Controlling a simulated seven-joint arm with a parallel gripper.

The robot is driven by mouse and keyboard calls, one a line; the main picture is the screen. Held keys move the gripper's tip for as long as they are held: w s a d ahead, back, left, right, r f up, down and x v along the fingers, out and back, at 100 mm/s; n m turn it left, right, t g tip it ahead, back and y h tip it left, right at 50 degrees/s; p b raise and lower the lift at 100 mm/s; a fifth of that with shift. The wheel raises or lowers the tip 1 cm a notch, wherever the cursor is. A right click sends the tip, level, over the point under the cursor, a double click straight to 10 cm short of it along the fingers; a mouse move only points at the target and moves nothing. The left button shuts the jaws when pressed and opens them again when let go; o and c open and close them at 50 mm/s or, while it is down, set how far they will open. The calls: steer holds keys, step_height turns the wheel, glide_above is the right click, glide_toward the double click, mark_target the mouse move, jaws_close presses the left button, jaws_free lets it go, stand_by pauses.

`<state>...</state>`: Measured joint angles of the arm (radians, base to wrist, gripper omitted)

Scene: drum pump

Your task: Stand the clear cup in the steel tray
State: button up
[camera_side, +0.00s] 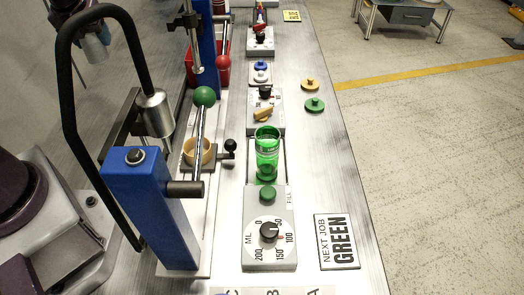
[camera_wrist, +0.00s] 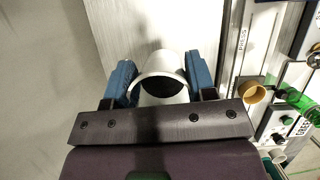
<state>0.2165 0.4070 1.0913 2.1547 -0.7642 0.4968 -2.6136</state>
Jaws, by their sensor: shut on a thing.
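My gripper (camera_wrist: 160,77) has its two blue fingers on either side of a pale round thing (camera_wrist: 171,62) with a pale rim and a dark middle; I cannot tell whether it is a cup. In the side view my gripper (camera_side: 93,38) is at the upper left, left of the blue posts and apart from the bench fixtures. A see-through green cup (camera_side: 267,148) stands upright behind the grey dial box. It shows at the right edge of the wrist view (camera_wrist: 298,100). It stands on a pale metal strip; I cannot make out a separate steel tray.
The blue post (camera_side: 150,200) with a green-knobbed lever (camera_side: 204,96) and black hoop stands at front left. A tan ring (camera_side: 198,152), dial box (camera_side: 269,237) and red bin (camera_side: 222,72) are nearby.

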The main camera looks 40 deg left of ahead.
step_height(320, 180, up, 20)
steer(key=w+d+f+m+t+h, duration=0.15)
steer(key=w+d+m+h, duration=0.35)
steer(key=w+d+m, duration=1.2)
steer(key=w+d+r+m+g+h, duration=0.1)
steer(key=d+m+g, duration=0.2)
steer(key=d+m, duration=0.55)
steer(key=w+d+m+g+h, duration=0.1)
steer(key=d+m+g+h, duration=0.15)
steer(key=d+m, duration=0.65)
steer(key=d+f+n, duration=0.1)
steer(key=f, duration=1.1)
steer(key=f+n, duration=0.1)
steer(key=f, duration=1.2)
steer(key=d+f+n+y, duration=0.1)
steer(key=f, duration=1.2)
steer(key=shift+s+d, duration=0.15)
steer(key=shift+d, duration=0.2)
steer(key=shift+f, duration=0.1)
